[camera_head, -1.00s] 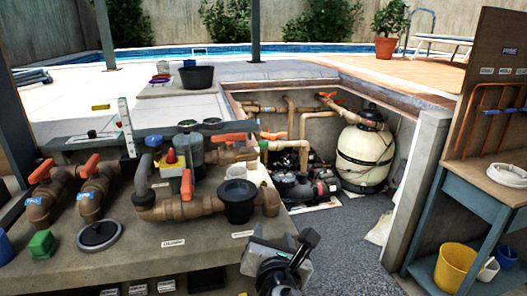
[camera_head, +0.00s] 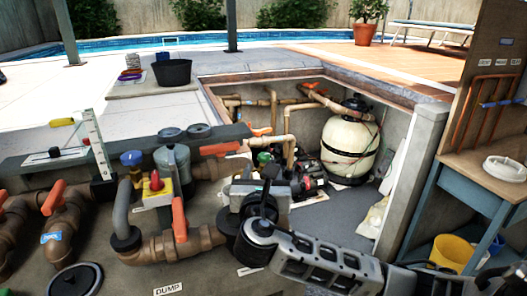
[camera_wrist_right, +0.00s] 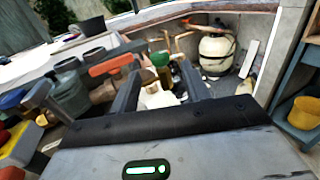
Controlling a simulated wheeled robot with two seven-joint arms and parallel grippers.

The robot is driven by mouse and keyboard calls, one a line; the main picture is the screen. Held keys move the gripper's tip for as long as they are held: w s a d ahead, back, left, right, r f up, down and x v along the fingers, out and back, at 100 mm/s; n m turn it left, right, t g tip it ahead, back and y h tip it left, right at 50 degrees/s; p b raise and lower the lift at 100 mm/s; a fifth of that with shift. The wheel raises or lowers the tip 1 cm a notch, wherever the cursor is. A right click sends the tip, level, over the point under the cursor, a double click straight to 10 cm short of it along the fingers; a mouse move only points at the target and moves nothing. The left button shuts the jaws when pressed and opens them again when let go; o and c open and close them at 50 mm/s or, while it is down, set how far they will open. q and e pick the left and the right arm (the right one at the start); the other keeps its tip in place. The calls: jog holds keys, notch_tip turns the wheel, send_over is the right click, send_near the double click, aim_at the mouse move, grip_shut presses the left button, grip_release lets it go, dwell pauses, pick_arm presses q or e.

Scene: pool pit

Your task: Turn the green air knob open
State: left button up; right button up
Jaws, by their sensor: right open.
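A green knob (camera_head: 263,158) shows just beyond my right gripper (camera_head: 266,178) in the head view, partly hidden by it. In the right wrist view a green round part (camera_wrist_right: 147,77) appears between the two dark fingers of the right gripper (camera_wrist_right: 162,82), towards the left finger. The right gripper is open, and I see nothing held between its fingers. I cannot tell how far the green knob lies beyond the fingertips or how it is turned. My left gripper is not in view.
Brown pipes with orange handles (camera_head: 179,219) and a yellow block with a red knob (camera_head: 156,184) stand left of the gripper. A cream filter tank (camera_head: 350,146) stands in the pit behind. A blue bench (camera_head: 470,192) with a yellow bucket (camera_head: 452,252) is at right.

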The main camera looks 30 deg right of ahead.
aim_at(264, 154)
jog(key=x, duration=0.9)
jog(key=shift+a, duration=0.1)
jog(key=c, duration=1)
